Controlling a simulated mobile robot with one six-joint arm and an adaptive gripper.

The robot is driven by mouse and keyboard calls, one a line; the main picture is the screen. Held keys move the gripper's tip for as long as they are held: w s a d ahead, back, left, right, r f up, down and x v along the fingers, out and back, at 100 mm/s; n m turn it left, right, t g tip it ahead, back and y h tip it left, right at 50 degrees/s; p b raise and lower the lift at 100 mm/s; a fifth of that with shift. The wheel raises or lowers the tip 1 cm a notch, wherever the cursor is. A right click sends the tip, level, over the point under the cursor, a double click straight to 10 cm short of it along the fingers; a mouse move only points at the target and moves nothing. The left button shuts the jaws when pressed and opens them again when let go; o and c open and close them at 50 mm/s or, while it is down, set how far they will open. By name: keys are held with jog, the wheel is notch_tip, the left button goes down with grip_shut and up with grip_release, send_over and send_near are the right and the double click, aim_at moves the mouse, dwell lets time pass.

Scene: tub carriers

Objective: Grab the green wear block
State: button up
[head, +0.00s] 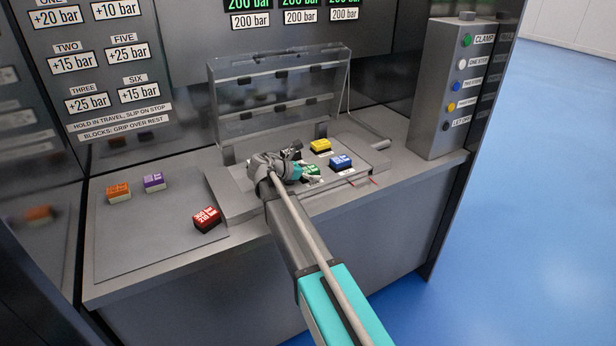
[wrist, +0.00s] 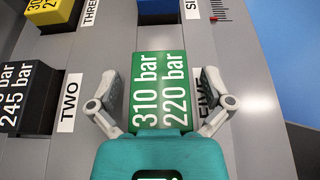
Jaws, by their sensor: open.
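The green wear block (wrist: 160,90) is marked 310 bar and 220 bar. In the wrist view it lies between the two open fingers of my gripper (wrist: 160,95), with a finger on each side and small gaps showing. A FIVE label is partly hidden by the right finger. In the head view the green block (head: 312,170) shows only in part beside my gripper (head: 298,172), which is over the fixture on the bench. Whether the fingers are low enough around the block is hard to tell.
A black block (wrist: 30,95) stands left of the green one. A yellow block (head: 320,146) and a blue block (head: 341,162) stand nearby on the fixture. Red (head: 207,218), orange (head: 118,192) and purple (head: 154,182) blocks lie on the left plate. A clear raised cover (head: 280,90) stands behind.

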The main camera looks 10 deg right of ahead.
dwell(0.3)
jog(key=c, duration=1.1)
jog(key=shift+r, duration=0.15)
notch_tip(320, 180, up, 2)
jog(key=p, duration=0.2)
jog(key=shift+r+p, duration=0.25)
jog(key=shift+p, duration=0.1)
jog(key=s+a+r+p, duration=0.1)
jog(key=s+r+p, duration=0.9)
jog(key=s, duration=0.4)
jog(key=shift+a+r, duration=0.15)
jog(key=shift+a, duration=0.05)
